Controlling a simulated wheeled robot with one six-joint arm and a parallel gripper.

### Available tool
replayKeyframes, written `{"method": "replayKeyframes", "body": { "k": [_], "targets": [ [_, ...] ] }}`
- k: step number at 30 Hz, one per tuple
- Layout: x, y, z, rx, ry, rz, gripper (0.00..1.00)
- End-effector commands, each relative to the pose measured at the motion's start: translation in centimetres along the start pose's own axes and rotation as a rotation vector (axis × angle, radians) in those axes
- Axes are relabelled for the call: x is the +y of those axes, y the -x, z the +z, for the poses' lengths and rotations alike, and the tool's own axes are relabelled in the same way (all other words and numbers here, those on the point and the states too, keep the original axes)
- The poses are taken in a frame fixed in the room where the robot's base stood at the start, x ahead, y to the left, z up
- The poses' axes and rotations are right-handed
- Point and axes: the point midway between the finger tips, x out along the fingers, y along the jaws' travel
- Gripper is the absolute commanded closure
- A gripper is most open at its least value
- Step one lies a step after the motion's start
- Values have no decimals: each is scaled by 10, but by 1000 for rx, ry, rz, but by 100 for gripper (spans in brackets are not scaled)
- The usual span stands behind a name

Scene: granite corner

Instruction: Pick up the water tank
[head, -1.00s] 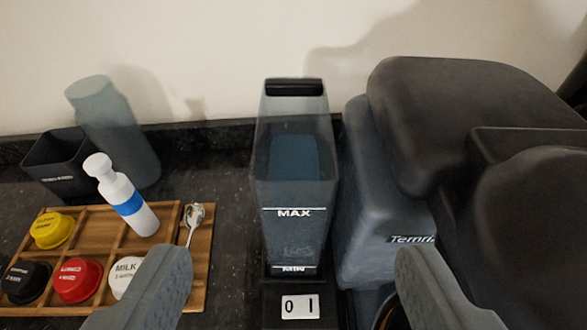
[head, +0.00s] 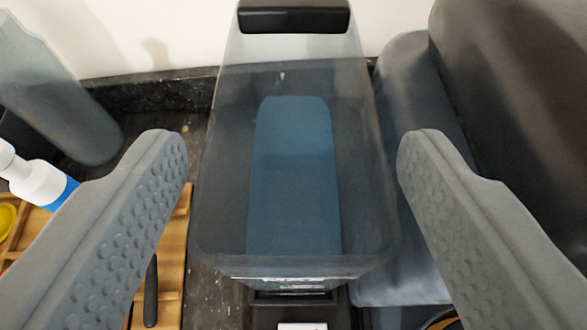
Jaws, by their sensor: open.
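The water tank (head: 228,170) is a tall, clear, smoky container with a black handle piece (head: 294,17) at its top back. It fills the middle of the head view, and a blue panel shows through it. Its lower front is seen steeply from above, and its base is mostly hidden. My gripper (head: 293,150) is open, with one grey dimpled finger at the left and one at the right of the tank. There is a gap in the picture between each finger and the tank's sides, and I see no grip on it.
A dark coffee machine (head: 500,90) stands close at the right, behind my right finger. At the left are a grey-green bottle (head: 55,95), a white and blue bottle (head: 40,182) and a wooden tray (head: 172,262). A pale wall rises behind.

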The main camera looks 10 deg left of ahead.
Motion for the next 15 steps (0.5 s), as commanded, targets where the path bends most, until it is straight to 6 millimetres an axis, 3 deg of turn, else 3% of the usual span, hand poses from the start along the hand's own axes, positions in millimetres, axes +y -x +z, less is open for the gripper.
{"method": "replayKeyframes", "body": {
  "k": [9, 15],
  "targets": [
    [1, -39, 2, -1, 0, 0, 35],
    [1, -42, 1, 0, 0, 0, 35]
  ]
}}
